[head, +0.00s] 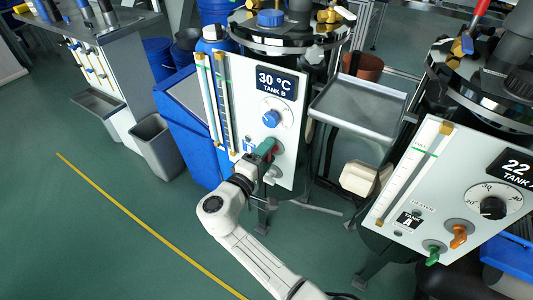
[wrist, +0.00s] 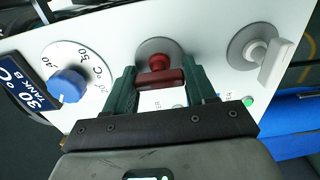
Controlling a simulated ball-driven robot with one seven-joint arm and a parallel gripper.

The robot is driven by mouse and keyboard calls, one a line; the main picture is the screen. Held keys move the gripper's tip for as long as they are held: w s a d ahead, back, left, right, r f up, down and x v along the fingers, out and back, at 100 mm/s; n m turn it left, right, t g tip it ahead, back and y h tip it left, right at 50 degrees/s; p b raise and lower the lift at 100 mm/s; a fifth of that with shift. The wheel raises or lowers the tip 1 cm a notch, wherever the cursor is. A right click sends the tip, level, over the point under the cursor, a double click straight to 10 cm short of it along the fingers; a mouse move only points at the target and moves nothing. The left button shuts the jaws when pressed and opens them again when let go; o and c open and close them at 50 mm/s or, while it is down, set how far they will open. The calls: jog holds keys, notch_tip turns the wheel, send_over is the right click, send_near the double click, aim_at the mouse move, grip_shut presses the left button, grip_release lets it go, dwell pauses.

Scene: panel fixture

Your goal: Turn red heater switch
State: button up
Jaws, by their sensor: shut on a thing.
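The red heater switch (wrist: 160,72) sits on a round grey plate on the white TANK B panel (head: 285,85). In the wrist view its red bar lies crosswise between the two green fingers of my gripper (wrist: 161,80), tilted slightly. My gripper is shut on it, with a finger at each end of the bar. In the head view my gripper (head: 264,151) is at the lower part of the panel and mostly hides the switch.
A blue dial (wrist: 68,86) is beside the switch, and a white-handled knob (wrist: 272,62) is on its other side. A green light (wrist: 248,101) is near that knob. The TANK A panel (head: 450,180) stands at right with a black dial, an orange switch and a green switch. A grey tray (head: 358,108) lies between the tanks.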

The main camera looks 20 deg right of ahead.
jog(key=shift+a, duration=0.1)
jog(key=o, duration=1)
jog(key=shift+c, duration=0.2)
jog(key=p+v, duration=0.2)
jog(key=v, duration=0.8)
jog(key=shift+s+a, duration=0.2)
jog(key=shift+a, duration=0.1)
